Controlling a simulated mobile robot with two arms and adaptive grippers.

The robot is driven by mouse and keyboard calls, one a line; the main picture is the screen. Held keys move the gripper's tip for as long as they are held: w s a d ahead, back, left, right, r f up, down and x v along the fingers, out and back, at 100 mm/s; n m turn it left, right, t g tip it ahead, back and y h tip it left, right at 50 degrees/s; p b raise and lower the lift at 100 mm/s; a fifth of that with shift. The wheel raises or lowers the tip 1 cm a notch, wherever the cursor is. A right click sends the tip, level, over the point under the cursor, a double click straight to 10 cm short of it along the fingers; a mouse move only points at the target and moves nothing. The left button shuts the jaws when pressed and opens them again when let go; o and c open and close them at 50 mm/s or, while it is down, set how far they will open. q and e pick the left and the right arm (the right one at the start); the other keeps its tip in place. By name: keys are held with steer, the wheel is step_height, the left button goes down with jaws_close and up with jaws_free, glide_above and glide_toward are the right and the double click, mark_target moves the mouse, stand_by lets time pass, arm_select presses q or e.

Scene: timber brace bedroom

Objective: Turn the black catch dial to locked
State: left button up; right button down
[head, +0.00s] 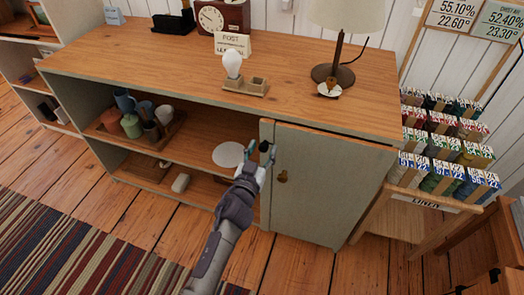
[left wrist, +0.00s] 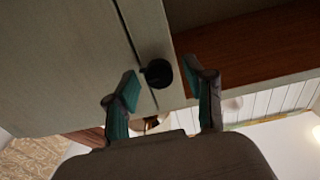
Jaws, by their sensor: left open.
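The black catch dial (head: 264,146) sits high on the light-green strip beside the closed cabinet door (head: 315,185). In the left wrist view the dial (left wrist: 159,73) is a round black knob next to a seam between panels. My left gripper (head: 260,155) is open in front of the dial. Its two teal-tipped fingers (left wrist: 161,83) stand on either side of the dial, apart from each other. I cannot tell whether either finger touches it. The dial's marking is too small to read. My right gripper is in neither view.
A brass fitting (head: 282,176) is on the door below the dial. Open shelves to the left hold mugs (head: 131,125) and a white plate (head: 228,154). The wooden top (head: 190,65) overhangs above. A rack of colored spools (head: 440,150) stands at right.

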arm_select(q)
jaws_close()
stand_by(0.3)
